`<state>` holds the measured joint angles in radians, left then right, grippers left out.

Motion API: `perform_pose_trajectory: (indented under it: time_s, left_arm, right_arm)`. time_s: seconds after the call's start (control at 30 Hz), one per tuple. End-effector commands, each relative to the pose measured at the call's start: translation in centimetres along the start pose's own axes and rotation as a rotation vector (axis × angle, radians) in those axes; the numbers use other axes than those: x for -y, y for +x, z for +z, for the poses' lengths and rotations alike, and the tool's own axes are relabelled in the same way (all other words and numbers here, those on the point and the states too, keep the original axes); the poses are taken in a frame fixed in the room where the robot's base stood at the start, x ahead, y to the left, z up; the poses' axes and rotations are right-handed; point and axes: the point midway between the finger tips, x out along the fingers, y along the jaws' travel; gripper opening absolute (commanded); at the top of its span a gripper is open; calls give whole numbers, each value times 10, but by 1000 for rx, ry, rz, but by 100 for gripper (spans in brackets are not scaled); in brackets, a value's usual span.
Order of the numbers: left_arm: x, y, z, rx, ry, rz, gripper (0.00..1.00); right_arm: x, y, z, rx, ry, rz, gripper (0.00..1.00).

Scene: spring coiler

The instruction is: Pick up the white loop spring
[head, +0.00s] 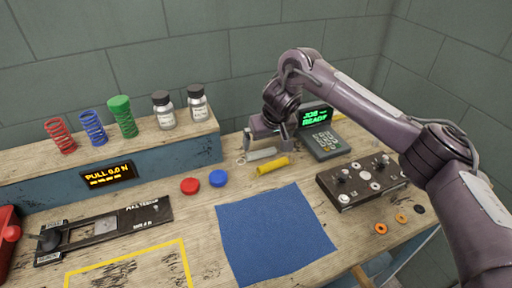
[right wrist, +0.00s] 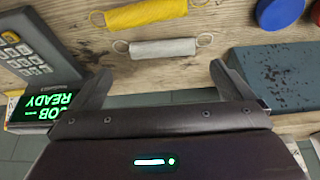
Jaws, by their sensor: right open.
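The white loop spring (head: 262,154) lies on the wooden bench, with a small wire loop at each end. In the right wrist view the white loop spring (right wrist: 163,48) lies crosswise just beyond the fingertips. My right gripper (head: 267,140) is open and empty behind the spring, its fingers apart and not around it. In the wrist view the right gripper (right wrist: 160,75) has its fingers spread wider than the spring's body. A yellow loop spring (head: 272,165) lies close beside the white one, nearer the bench front. My left gripper is not in view.
A keypad terminal (head: 323,142) with a green display stands right of the gripper. A raised blue ledge (head: 200,150) with springs and jars is left. Red (head: 190,186) and blue (head: 218,178) caps, a blue mat (head: 275,235) and a knob panel (head: 345,198) lie nearer.

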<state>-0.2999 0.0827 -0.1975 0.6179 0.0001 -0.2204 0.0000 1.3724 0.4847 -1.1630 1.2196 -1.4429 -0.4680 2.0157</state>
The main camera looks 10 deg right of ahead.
Motion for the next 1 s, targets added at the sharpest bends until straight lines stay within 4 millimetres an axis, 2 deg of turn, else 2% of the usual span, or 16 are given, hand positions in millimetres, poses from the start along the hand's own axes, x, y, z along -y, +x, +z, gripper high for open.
perform_pose_trajectory:
  time_s: [0.13, 0.5, 0.8, 1.0]
  left_arm:
    - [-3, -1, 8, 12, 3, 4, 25]
    - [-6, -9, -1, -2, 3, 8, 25]
    - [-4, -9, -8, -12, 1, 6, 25]
    - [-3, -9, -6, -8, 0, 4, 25]
  right_arm:
    - [0, 17, 0, 2, 2, 1, 100]
    - [4, 66, -7, 2, 0, -1, 100]
    - [4, 72, -7, -1, -1, -3, 100]
    - [4, 72, -7, -1, -1, -3, 75]
